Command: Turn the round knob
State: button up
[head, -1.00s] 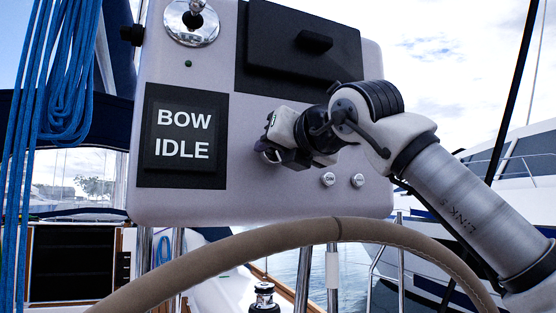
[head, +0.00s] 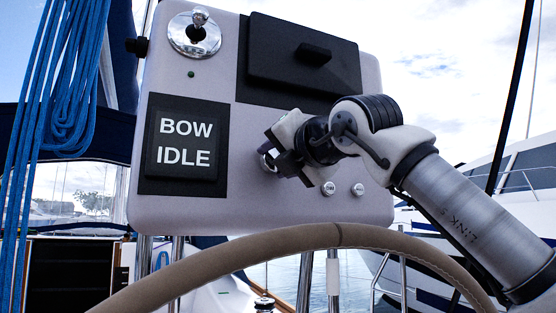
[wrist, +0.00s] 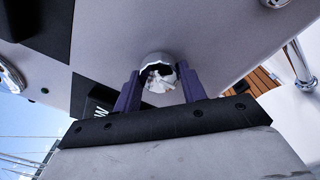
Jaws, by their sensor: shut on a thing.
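The round knob (wrist: 157,70) is chrome with a faceted, shiny face, and it sits on the grey console panel. In the wrist view it lies between the two purple fingers of my gripper (wrist: 158,82), which are shut on it from both sides. In the head view my gripper (head: 272,160) reaches the panel from the right, just right of the BOW IDLE display. Only a sliver of the knob (head: 266,162) shows there, and the fingers and hand hide the rest.
The black BOW IDLE display (head: 184,145) is left of my gripper. A chrome toggle switch (head: 195,33) and a black cover (head: 303,52) are above. Two small buttons (head: 328,188) (head: 358,190) are below right. The steering wheel rim (head: 335,236) crosses in front below.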

jog(key=o, duration=1)
